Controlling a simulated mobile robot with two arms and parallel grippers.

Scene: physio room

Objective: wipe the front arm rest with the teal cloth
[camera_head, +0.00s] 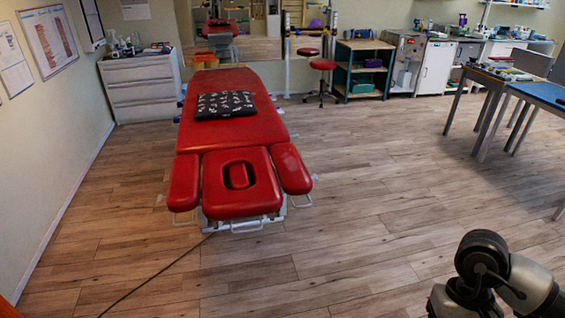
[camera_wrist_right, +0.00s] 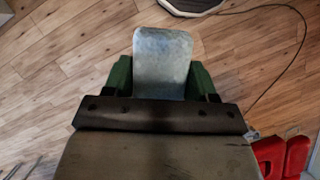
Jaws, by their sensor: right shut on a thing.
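The red treatment table (camera_head: 228,140) stands left of centre in the head view. Its near end has a face rest (camera_head: 238,180) with a hole, a left arm rest (camera_head: 184,184) and a right arm rest (camera_head: 291,168). Which one counts as the front arm rest I cannot tell. My right gripper (camera_wrist_right: 161,78), with green fingers, is shut on the cloth (camera_wrist_right: 163,55), which looks pale grey-teal and flat in the right wrist view. The cloth is apart from the table, over open floor. Red padding (camera_wrist_right: 270,156) shows at that view's lower right. My left gripper is out of view.
A black patterned cushion (camera_head: 226,105) lies on the table. A dark cable (camera_head: 155,275) runs over the floor from the table's near end. A red stool (camera_head: 322,66) and shelf (camera_head: 364,70) stand behind. Desks (camera_head: 498,85) stand at right. The wooden floor (camera_head: 390,190) between is clear.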

